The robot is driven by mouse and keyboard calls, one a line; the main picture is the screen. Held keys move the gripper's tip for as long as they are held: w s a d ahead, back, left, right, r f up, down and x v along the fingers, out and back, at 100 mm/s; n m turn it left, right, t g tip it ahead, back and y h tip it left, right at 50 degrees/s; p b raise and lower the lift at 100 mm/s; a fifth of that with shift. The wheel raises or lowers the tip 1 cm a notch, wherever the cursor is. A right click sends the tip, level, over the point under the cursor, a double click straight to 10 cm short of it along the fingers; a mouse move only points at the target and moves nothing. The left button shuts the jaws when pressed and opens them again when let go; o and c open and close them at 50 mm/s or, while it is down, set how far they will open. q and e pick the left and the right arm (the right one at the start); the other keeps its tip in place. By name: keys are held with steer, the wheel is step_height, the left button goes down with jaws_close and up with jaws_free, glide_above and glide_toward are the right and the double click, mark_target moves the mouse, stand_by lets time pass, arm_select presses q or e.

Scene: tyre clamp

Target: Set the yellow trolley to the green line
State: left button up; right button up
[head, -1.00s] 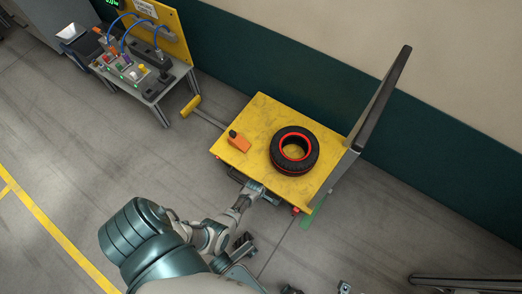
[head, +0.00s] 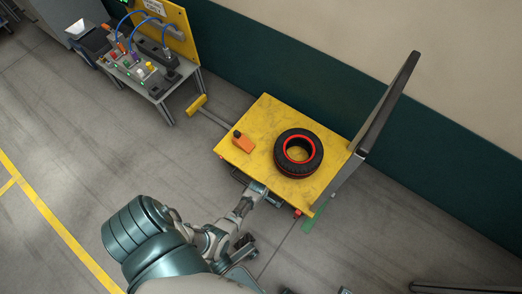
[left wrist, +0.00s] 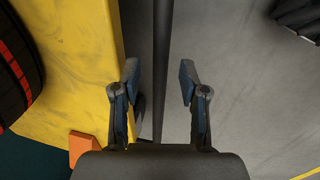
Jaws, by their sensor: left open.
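The yellow trolley (head: 262,119) stands beside the wall with a dark upright panel (head: 388,100) at its right end. A black tyre with red rings (head: 298,153) and an orange block (head: 243,144) sit on its deck. A short green line (head: 314,213) shows on the floor by the trolley's front right corner. My left gripper (head: 258,187) is at the trolley's front edge, its fingers mostly hidden in the head view. In the left wrist view, the open left gripper (left wrist: 158,82) has a dark bar (left wrist: 162,40) between its fingers, with gaps showing. I cannot make out my right gripper.
A bench (head: 150,80) with buttons and blue cables stands at the upper left, near the trolley's yellow roller (head: 197,104). The green and cream wall (head: 240,50) runs behind the trolley. A yellow floor line (head: 62,232) crosses the left. The floor between is clear.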

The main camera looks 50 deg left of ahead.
arm_select(q)
step_height(320, 180, up, 10)
steer(key=s, duration=0.2)
steer(key=shift+d+r, duration=0.15)
steer(key=shift+d, duration=0.15)
